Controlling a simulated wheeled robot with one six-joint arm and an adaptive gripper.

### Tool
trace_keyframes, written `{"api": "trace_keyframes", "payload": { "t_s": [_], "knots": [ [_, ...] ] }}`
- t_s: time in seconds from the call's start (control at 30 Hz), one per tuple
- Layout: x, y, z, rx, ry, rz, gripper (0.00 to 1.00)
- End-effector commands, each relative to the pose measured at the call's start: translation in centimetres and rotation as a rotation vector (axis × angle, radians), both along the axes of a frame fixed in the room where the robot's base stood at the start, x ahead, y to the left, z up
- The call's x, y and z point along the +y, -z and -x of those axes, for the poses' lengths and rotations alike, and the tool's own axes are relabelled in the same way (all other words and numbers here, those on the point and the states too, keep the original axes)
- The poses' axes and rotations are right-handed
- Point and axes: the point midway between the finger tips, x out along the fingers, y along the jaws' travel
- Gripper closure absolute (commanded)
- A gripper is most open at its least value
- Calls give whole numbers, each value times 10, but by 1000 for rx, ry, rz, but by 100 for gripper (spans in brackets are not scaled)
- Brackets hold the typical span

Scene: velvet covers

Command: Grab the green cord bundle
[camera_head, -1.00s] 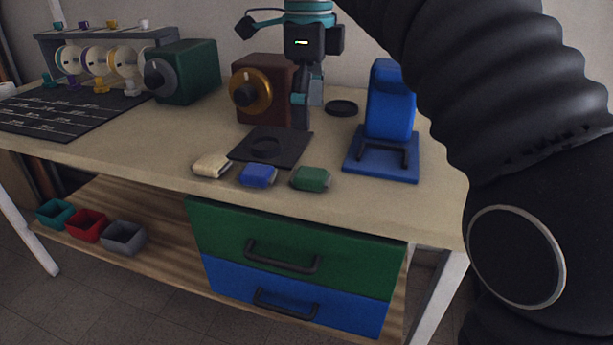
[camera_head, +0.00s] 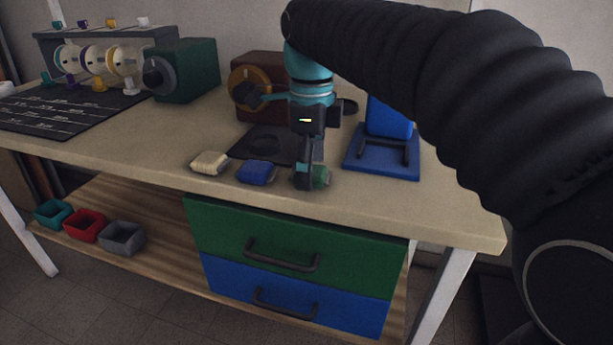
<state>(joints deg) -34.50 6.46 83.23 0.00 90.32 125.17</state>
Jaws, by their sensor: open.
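The green cord bundle (camera_head: 322,177) lies near the front edge of the table, right of the blue bundle (camera_head: 256,172). My gripper (camera_head: 309,184) points down at it, and its fingers cover the bundle's left and middle part. Only the right part of the bundle shows. The jaws are open; whether they touch the bundle or stand around it cannot be told from this view.
A cream bundle (camera_head: 210,163) lies farther left. A black square mat (camera_head: 240,146) lies behind the bundles. A blue stand (camera_head: 382,166) is at right, and a brown box with a gold dial (camera_head: 250,88) is behind. Green (camera_head: 220,226) and blue (camera_head: 225,283) drawers sit below the tabletop.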

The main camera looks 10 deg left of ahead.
Motion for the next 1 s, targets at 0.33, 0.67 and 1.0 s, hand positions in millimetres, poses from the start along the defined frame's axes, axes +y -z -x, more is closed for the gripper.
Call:
{"api": "trace_keyframes", "payload": {
  "t_s": [0.33,0.67,1.0],
  "knots": [
    [0,2,0,-1,0,0,37],
    [0,2,0,0,0,0,71],
    [0,-9,0,-1,0,-1,71]
  ]
}}
